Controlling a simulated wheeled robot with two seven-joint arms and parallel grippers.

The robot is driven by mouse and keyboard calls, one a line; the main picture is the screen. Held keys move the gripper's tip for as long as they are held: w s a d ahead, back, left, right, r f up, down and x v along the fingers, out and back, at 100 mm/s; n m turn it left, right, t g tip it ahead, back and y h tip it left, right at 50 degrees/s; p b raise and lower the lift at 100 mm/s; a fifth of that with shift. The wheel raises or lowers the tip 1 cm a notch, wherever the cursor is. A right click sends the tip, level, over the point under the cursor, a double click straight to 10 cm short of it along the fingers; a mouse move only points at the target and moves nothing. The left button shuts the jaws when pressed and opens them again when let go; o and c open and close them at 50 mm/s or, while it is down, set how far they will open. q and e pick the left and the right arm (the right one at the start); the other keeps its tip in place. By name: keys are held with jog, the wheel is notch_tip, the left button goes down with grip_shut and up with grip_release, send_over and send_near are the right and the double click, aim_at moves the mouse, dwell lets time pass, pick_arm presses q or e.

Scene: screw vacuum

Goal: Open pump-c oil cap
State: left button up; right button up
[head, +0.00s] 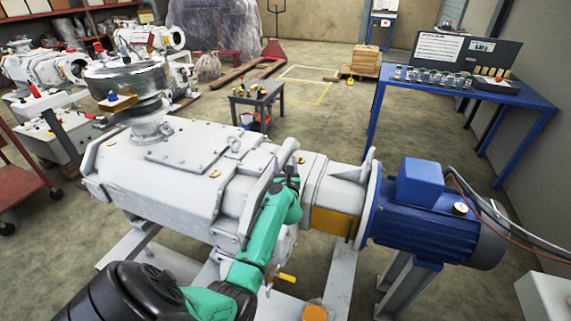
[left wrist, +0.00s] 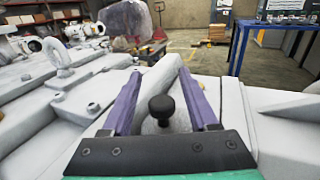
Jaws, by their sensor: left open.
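The pump (head: 190,165) is a large light-grey machine with a blue motor (head: 425,225) at its right end. My left gripper (head: 285,172) is over the pump's near side, with its green arm coming from below. In the left wrist view, the left gripper's purple fingers (left wrist: 158,74) are open. A black round knob (left wrist: 161,107), which looks like the oil cap, stands upright between the fingers, with gaps on both sides. In the head view the knob is hidden or too small to tell. My right gripper is not in view.
Grey pump housing surrounds the fingers closely, with a lifting eye (left wrist: 61,58) to the left. A yellow-handled valve (head: 287,277) sticks out below. A small grey table (head: 262,100) and a blue workbench (head: 380,100) stand behind. Open floor lies between them.

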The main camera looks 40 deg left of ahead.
pick_arm(q)
jog(key=shift+d, duration=0.1)
jog(key=shift+c, duration=0.9)
grip_shut()
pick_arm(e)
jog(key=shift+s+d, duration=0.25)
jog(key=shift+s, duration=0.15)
